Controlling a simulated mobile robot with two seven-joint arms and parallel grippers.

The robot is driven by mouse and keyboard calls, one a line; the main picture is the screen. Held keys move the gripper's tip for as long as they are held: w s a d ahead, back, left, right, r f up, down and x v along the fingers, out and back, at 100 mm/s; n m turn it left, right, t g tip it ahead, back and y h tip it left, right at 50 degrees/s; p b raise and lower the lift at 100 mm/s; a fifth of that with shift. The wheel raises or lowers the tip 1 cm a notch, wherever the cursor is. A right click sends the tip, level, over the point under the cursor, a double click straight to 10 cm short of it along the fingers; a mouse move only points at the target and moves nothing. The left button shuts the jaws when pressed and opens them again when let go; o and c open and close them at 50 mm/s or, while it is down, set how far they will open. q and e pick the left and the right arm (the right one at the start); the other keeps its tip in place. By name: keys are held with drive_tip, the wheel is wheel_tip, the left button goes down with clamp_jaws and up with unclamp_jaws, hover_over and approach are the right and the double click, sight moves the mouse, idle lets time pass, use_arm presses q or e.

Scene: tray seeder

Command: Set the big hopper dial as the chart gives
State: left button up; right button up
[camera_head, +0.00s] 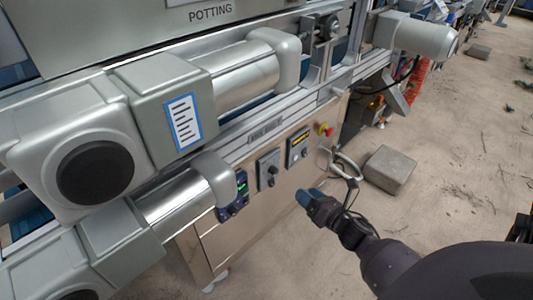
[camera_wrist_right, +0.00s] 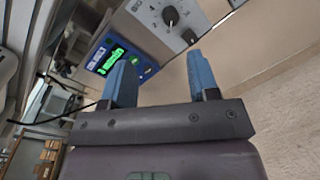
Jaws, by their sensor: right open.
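A grey plate with a black knob and a printed scale (camera_head: 268,170) is on the machine's front panel. The same plate shows in the right wrist view, with its black dial knob (camera_wrist_right: 170,16) at the top; its numbers are too small to read surely. My right gripper (camera_head: 309,197), with blue fingers, is in front of the panel, below and right of the knob. In the right wrist view my right gripper (camera_wrist_right: 164,75) is open and empty, apart from the knob. A blue-bordered label with dark lines (camera_head: 183,122) is on the grey housing; I cannot tell whether it is the chart. My left gripper is not in view.
A blue unit with a green display (camera_head: 233,195) is left of the knob plate. A yellow-marked box (camera_head: 298,146) and a red button (camera_head: 326,129) are to its right. A grey block (camera_head: 389,170) lies on the open floor. Grey housings overhang the panel at left.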

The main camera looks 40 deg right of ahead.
sight(276, 173)
drive_tip(key=w+f+n+b, duration=0.1)
drive_tip(key=w, duration=0.3)
drive_tip(key=w+f+n+b, duration=0.1)
drive_tip(key=w+n, duration=0.1)
drive_tip(key=w, duration=0.3)
drive_tip(key=w+d+f+n+y+b, duration=0.1)
drive_tip(key=w+n, duration=0.1)
drive_tip(key=w, duration=0.3)
drive_tip(key=shift+s+a, duration=0.1)
drive_tip(key=c, duration=0.9)
